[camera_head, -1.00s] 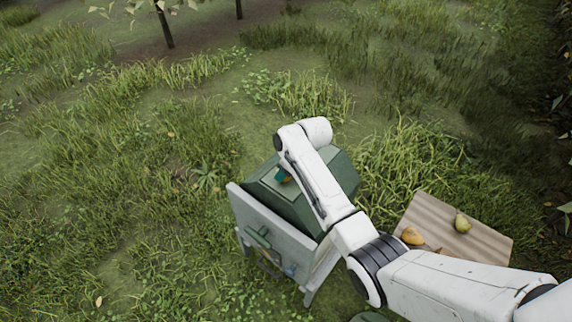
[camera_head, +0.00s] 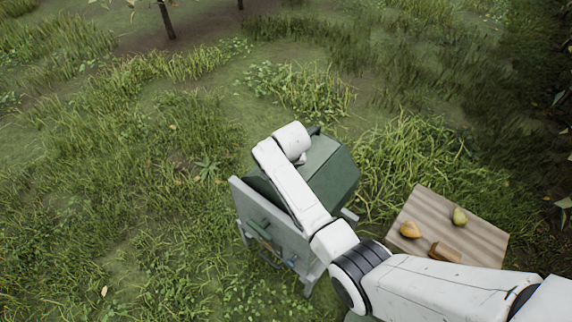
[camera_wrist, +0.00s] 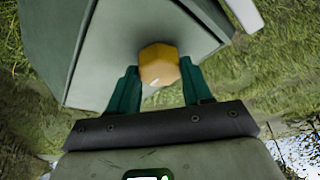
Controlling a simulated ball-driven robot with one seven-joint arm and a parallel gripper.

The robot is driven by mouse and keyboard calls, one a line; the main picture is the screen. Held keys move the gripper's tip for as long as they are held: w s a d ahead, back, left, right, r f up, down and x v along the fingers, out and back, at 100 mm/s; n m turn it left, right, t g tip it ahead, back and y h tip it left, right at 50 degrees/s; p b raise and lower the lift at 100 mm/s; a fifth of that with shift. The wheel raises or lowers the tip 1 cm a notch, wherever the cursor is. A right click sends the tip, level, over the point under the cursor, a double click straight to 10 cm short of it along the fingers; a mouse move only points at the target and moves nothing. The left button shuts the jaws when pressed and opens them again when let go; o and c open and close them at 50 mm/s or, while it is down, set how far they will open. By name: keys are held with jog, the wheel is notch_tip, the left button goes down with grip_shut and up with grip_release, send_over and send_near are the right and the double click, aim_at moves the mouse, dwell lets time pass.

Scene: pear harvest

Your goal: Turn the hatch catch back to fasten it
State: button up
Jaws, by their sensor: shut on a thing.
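The yellow, many-sided catch knob (camera_wrist: 158,62) sits near the edge of a pale grey-green panel (camera_wrist: 125,40) in the wrist view. My gripper (camera_wrist: 160,75) has its two teal fingers on either side of this knob and is shut on it. How far the catch is turned cannot be told. In the head view a dark green box (camera_head: 335,180) with sloping sides stands on a grey stand (camera_head: 270,222). My arm crosses over the box and hides the knob and fingers there.
A wooden board (camera_head: 475,238) at the right holds a yellow pear (camera_head: 410,229), a green pear (camera_head: 459,216) and a brown block (camera_head: 444,252). Grass surrounds the box. Tree trunks (camera_head: 167,20) stand at the far top left.

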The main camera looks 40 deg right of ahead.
jog(key=shift+m, duration=0.4)
jog(key=o, duration=1)
jog(key=shift+o, duration=0.2)
jog(key=shift+r, duration=0.1)
jog(key=v, duration=1)
jog(key=shift+a+r, duration=0.15)
jog(key=shift+r, duration=0.15)
jog(key=s+a+f+n+g, duration=0.1)
jog(key=s+a+f+n, duration=0.1)
jog(key=s, duration=0.9)
jog(key=s+a+f+n+g+y, duration=0.1)
jog(key=s+a+f+n, duration=0.1)
jog(key=s, duration=0.9)
jog(key=s+a+f+n+g+y, duration=0.1)
jog(key=s+a, duration=0.3)
jog(key=s, duration=0.7)
jog(key=shift+s+f+n, duration=0.2)
jog(key=shift+f+n, duration=0.45)
jog(key=shift+n, duration=0.05)
